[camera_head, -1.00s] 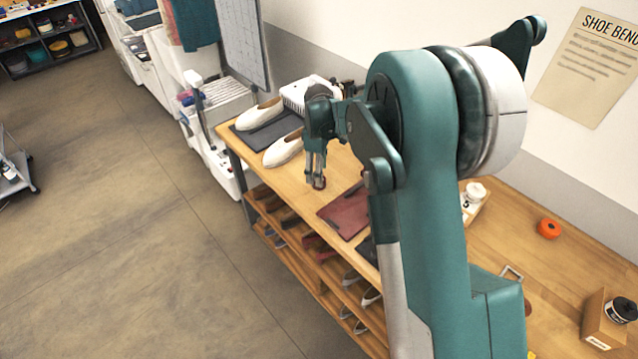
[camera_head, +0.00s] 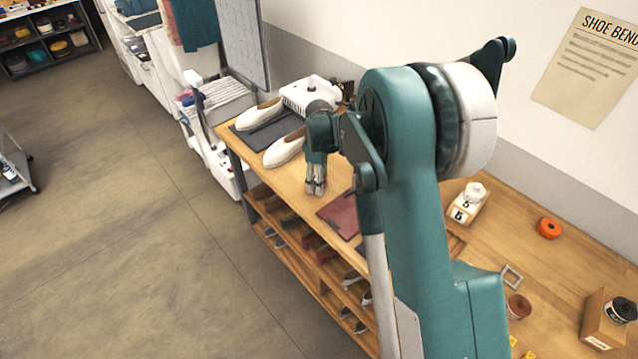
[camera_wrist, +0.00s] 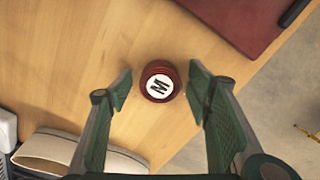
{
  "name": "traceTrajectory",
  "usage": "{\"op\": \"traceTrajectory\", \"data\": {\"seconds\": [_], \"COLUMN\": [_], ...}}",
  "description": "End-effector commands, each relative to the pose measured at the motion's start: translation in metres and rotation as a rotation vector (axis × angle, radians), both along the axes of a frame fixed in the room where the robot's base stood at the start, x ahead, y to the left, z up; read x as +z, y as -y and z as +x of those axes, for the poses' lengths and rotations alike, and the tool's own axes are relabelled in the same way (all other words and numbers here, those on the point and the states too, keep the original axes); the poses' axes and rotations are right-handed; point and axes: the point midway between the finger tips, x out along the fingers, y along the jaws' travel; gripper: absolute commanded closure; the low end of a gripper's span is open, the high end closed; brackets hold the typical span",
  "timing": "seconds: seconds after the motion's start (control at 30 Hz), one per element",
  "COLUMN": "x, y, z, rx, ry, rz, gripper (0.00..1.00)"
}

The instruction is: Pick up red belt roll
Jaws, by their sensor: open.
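The red belt roll (camera_wrist: 160,69), dark red with a white label marked M, stands on the wooden bench in the wrist view. It lies between the two fingertips of my gripper (camera_wrist: 161,80), with a gap on each side. In the head view my gripper (camera_head: 316,188) points down over the bench near its front edge, and its fingers hide the roll there. My gripper is open and empty. How high the fingertips are above the bench is hard to tell.
White shoes (camera_head: 284,148) on a dark mat stand behind my gripper. A dark red mat (camera_head: 341,215) lies to its right. Another reddish-brown roll (camera_head: 518,306) and an orange roll (camera_head: 549,228) lie farther right. The bench's front edge is close, with bare floor beyond.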

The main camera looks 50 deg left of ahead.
Motion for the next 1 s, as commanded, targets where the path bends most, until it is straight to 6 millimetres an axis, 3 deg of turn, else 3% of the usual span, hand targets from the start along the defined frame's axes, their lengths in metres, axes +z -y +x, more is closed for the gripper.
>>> {"op": "traceTrajectory", "data": {"seconds": [0.53, 0.77, 1.0], "x": [-0.0006, -0.0006, -0.0005], "y": [-0.0002, -0.0001, -0.0002], "z": [0.0000, 0.0000, 0.0000], "rx": [0.000, 0.000, 0.000], "ry": [0.000, 0.000, 0.000], "rz": [0.000, 0.000, 0.000], "gripper": [0.50, 0.79, 0.81]}}
